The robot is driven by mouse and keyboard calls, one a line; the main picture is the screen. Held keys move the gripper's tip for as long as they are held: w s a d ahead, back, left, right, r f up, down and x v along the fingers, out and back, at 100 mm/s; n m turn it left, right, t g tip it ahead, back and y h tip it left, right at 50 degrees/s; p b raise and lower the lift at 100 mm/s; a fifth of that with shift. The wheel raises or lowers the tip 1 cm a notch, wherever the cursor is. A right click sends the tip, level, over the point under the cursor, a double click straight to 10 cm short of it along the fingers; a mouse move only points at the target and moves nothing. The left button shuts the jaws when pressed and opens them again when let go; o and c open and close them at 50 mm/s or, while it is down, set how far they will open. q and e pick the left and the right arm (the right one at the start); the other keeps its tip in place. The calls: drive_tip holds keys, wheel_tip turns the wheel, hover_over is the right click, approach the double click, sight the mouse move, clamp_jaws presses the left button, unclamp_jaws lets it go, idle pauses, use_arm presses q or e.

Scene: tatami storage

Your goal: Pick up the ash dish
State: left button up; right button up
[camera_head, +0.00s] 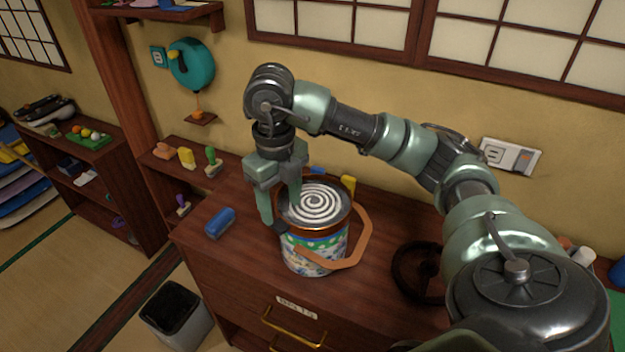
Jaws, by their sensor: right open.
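A patterned tin (315,255) with a brown loop handle (362,240) stands on the wooden cabinet. In its top sits a round grey dish, which looks like the ash dish (338,212), with a white spiral coil (318,203) lying in it. My right gripper (283,216) points down at the left edge of the dish. It is open, with one finger outside the tin's left side and the other over the near-left rim. I cannot tell whether either finger touches. The gripper hides part of the left rim. My left gripper is not in view.
Small stamps (212,161) stand on the left ledge. A bin (177,313) stands on the floor below. The cabinet top between the blue cylinder and tin is clear.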

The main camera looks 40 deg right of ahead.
sight(281, 223)
wheel_tip(281, 223, down, 3)
drive_tip(key=shift+w+a+r+p, duration=0.1)
drive_tip(key=shift+w+a+p, duration=0.05)
drive_tip(key=shift+p, duration=0.4)
drive_tip(key=shift+f, duration=0.85)
clamp_jaws()
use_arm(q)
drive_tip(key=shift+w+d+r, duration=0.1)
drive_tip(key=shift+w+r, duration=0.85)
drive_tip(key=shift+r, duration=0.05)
use_arm(e)
drive_tip(key=shift+r, duration=0.15)
